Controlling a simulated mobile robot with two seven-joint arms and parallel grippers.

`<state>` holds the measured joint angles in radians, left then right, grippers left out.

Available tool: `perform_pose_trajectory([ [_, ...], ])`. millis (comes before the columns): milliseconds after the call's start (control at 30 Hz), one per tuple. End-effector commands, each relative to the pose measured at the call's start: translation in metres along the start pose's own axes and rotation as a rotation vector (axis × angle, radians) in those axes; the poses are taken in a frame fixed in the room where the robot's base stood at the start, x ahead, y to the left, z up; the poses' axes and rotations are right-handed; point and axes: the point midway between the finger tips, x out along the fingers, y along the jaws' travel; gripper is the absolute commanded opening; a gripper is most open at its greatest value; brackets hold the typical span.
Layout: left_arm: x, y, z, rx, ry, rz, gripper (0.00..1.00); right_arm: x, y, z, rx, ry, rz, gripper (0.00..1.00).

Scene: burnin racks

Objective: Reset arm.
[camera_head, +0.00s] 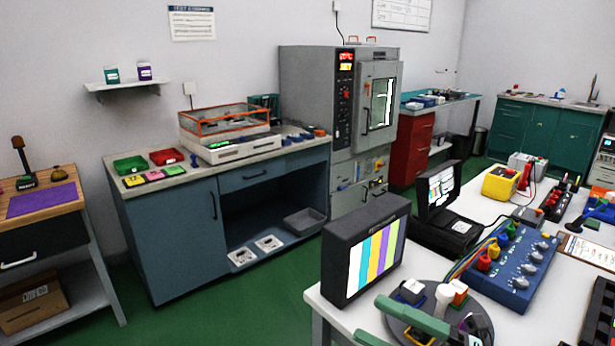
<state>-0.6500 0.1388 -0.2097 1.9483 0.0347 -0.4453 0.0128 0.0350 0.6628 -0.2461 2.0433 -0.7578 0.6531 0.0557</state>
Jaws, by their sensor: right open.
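My right gripper (370,317) shows at the bottom edge, right of centre, as two green fingers pointing left and apart. It is open, with nothing seen between the fingers. It is in front of a dark round tray (398,328) on the white table, partly covering it. Whether it touches the tray cannot be told. The rest of the right arm is mostly out of the picture. My left gripper is not in view.
A monitor with coloured bars (365,259) stands close behind the right gripper. A blue box with knobs (508,264) and a yellow device (500,184) stand on the white table (545,318). Green floor (215,318) is clear between this table and the blue-grey bench (168,243).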

Motion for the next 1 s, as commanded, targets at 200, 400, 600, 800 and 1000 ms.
perform_pose_trajectory([
  [200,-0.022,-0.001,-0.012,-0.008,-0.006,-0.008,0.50,-0.066,-0.089,0.052,0.692,-0.684,0.171,0.84],
  [400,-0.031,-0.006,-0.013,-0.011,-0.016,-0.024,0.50,-0.143,-0.203,0.009,1.174,-1.160,0.139,0.84],
  [600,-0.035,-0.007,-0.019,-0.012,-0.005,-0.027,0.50,-0.184,-0.266,-0.059,1.471,-1.428,0.068,0.84],
  [800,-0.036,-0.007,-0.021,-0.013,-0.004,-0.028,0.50,-0.196,-0.285,-0.089,1.574,-1.514,0.036,0.84],
  [1000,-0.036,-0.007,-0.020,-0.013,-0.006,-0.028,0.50,-0.196,-0.286,-0.089,1.575,-1.515,0.035,0.82],
])
